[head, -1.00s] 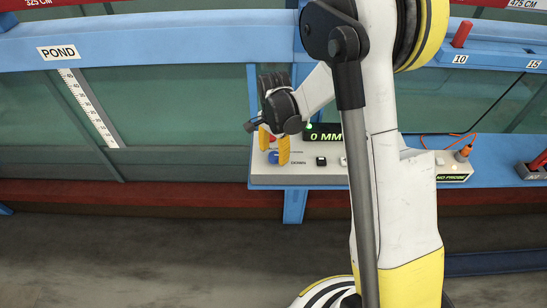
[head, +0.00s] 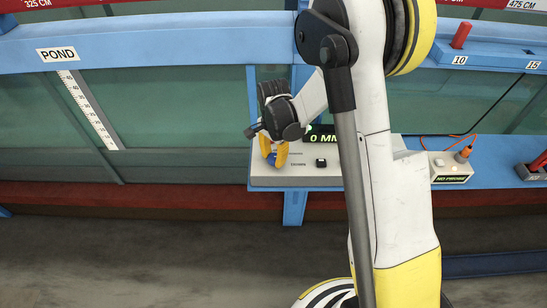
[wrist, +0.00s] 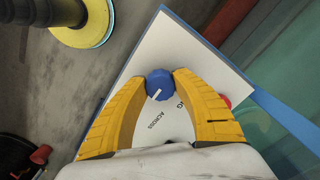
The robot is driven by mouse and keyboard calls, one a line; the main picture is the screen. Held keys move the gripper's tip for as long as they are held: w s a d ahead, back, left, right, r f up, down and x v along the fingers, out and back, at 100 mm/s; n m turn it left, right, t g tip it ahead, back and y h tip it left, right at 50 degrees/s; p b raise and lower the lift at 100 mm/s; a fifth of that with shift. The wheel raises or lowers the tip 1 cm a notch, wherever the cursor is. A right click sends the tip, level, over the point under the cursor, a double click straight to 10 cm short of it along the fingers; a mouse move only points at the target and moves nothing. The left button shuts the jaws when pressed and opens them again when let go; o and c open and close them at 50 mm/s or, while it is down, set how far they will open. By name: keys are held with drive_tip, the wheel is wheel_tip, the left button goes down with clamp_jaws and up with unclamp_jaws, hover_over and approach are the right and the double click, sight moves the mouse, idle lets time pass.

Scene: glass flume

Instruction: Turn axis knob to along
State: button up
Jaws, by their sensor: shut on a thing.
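The axis knob (wrist: 160,82) is a small blue knob with a white pointer mark on a pale control panel (wrist: 160,50). In the wrist view the mark points down and left, on the side of the word ACROSS. A second word ending in NG shows beside it, partly hidden by my right finger. My gripper (wrist: 161,76) has yellow fingers closed on opposite sides of the knob. In the head view my gripper (head: 275,162) is at the left end of the panel, with a bit of blue between its fingertips.
A red button (wrist: 225,101) lies just beyond the right finger. The panel has a black switch (head: 321,162) and a display (head: 321,138) partly behind my arm. A NO PROBE box (head: 449,168) with an orange cable stands to the right. Glass walls rise behind.

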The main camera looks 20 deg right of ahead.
drive_tip(key=shift+f+n, duration=0.1)
drive_tip(key=shift+n, duration=0.2)
drive_tip(key=n+b, duration=0.2)
drive_tip(key=n, duration=0.1)
drive_tip(key=shift+s+n, duration=0.1)
drive_tip(key=shift+n, duration=0.3)
drive_tip(key=n+b, duration=0.2)
drive_tip(key=n, duration=0.2)
drive_tip(key=shift+n, duration=0.3)
drive_tip(key=n+b, duration=0.1)
drive_tip(key=n, duration=0.3)
drive_tip(key=shift+d, duration=0.1)
drive_tip(key=n+b, duration=0.1)
drive_tip(key=n, duration=0.3)
drive_tip(key=shift+n, duration=0.3)
drive_tip(key=o, duration=1.2)
